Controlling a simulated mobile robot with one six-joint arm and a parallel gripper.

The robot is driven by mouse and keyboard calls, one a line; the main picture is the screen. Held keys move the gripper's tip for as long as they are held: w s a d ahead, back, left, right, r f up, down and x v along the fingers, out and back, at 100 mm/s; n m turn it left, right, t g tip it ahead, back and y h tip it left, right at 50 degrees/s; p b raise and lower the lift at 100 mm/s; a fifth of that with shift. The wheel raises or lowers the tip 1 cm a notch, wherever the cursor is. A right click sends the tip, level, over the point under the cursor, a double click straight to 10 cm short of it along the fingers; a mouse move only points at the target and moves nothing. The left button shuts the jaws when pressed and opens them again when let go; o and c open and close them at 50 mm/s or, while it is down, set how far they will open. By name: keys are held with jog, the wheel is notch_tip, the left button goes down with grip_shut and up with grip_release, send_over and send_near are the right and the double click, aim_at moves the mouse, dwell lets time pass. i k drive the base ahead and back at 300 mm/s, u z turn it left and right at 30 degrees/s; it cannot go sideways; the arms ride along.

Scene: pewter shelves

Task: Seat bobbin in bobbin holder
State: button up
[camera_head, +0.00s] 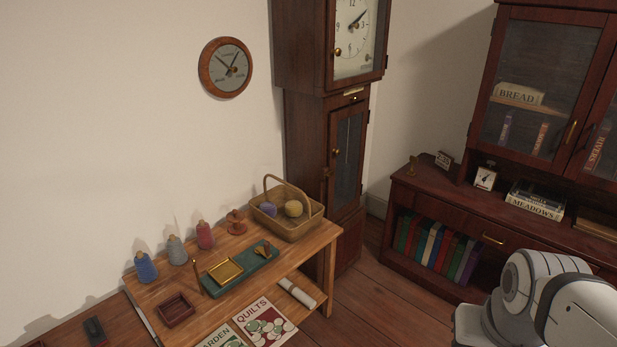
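No thing is clearly marked as the bobbin or its holder. On the wooden table (318,243), blue (146,268), grey (177,251) and red (205,236) thread spools stand upright in a row near the wall. A small reddish-brown turned wooden piece (236,223) stands right of them; I cannot tell whether it is a bobbin or a holder. A teal base (232,283) carries a square brass-coloured tray (225,271) and a small brass-coloured piece (262,252), whose shape is unclear. My white arm shows at the lower right; my gripper is out of view.
A wicker basket (285,227) with yarn balls occupies the table's far right corner. A small open dark red box (176,309) lies at the front left. A thin wooden peg (197,279) rises beside the teal base. A tall clock (308,140) stands behind; floor is open to the right.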

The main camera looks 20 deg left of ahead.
aim_at(225, 272)
jog(key=i, duration=1.85)
jog(key=u, duration=2.55)
jog(key=i, duration=0.65)
jog(key=z, duration=0.45)
